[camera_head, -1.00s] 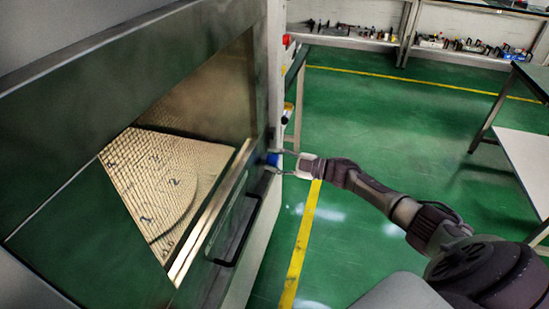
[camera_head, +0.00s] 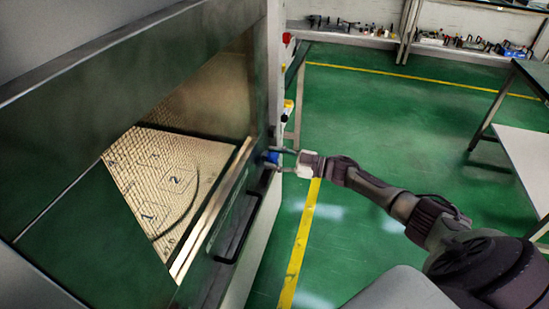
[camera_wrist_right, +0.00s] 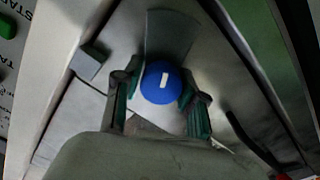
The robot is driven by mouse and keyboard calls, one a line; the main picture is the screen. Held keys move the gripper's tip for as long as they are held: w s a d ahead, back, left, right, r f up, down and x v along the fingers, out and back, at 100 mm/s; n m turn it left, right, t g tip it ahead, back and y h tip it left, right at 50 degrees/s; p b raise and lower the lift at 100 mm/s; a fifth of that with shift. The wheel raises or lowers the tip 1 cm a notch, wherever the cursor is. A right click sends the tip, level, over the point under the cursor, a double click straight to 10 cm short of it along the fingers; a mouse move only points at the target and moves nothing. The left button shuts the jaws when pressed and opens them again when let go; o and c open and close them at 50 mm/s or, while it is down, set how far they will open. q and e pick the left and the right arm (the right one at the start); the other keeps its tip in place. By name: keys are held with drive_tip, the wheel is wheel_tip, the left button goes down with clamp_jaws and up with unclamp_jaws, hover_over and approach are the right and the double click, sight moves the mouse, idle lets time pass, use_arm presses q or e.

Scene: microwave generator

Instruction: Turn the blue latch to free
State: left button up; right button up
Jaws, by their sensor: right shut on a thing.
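The blue latch (camera_head: 271,157) is a round blue knob on the front edge of the large machine, beside the window. It also shows in the right wrist view (camera_wrist_right: 160,82), with a short white mark on its face that stands close to upright, slightly tilted. My right gripper (camera_head: 281,160) reaches it from the right. In the right wrist view its two fingers (camera_wrist_right: 160,98) lie on either side of the knob and are shut on it. My left gripper is not in view.
The machine's window shows a patterned, numbered plate (camera_head: 160,180) inside. A black handle (camera_head: 238,230) is on the door below the latch. A red button (camera_head: 287,39) is higher on the machine's side. Tables stand at the right; the green floor between is clear.

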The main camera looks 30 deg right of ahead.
drive_tip(key=shift+s+f, duration=0.15)
drive_tip(key=shift+f, duration=0.2)
drive_tip(key=o, duration=0.9)
drive_tip(key=shift+o, duration=1)
drive_tip(key=shift+r, duration=0.15)
drive_tip(key=v, duration=1.2)
